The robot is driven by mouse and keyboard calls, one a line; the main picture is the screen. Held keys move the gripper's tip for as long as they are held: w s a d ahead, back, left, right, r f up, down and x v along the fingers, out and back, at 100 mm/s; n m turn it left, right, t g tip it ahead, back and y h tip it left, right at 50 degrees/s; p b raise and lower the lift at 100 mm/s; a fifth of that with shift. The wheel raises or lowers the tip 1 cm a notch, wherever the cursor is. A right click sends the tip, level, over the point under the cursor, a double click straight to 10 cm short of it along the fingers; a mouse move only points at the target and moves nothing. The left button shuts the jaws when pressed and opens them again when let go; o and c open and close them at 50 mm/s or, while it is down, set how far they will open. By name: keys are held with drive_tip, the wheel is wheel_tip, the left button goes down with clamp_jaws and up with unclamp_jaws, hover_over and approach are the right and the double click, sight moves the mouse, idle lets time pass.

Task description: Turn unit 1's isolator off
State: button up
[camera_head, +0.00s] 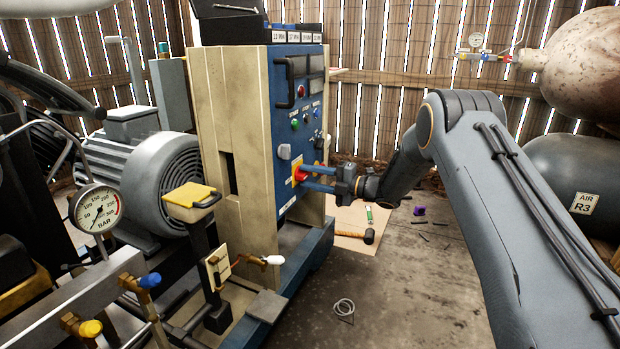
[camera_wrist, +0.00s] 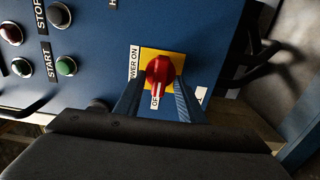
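The isolator is a red rotary knob (camera_wrist: 160,70) on a yellow plate (camera_wrist: 176,58), set in a blue control panel; it also shows in the head view (camera_head: 300,174). A "POWER ON" label (camera_wrist: 134,62) lies left of the plate in the wrist view. The knob's white-marked handle points down in that view, beside a partly hidden label reading "OF". My gripper (camera_head: 312,178) reaches the panel from the right. In the wrist view its two blue fingers (camera_wrist: 158,92) stand either side of the knob, open, with gaps showing. Contact with the plate cannot be judged.
Push buttons (camera_wrist: 65,66) and a grey knob (camera_head: 284,152) sit near the isolator on the panel. A black handle (camera_head: 291,82) stands out above. A motor (camera_head: 160,175) and gauge (camera_head: 97,208) are at left.

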drive_tip(key=p+v, duration=0.2)
drive_tip(key=v, duration=0.5)
drive_tip(key=shift+s+d, duration=0.15)
drive_tip(key=shift+d, duration=0.2)
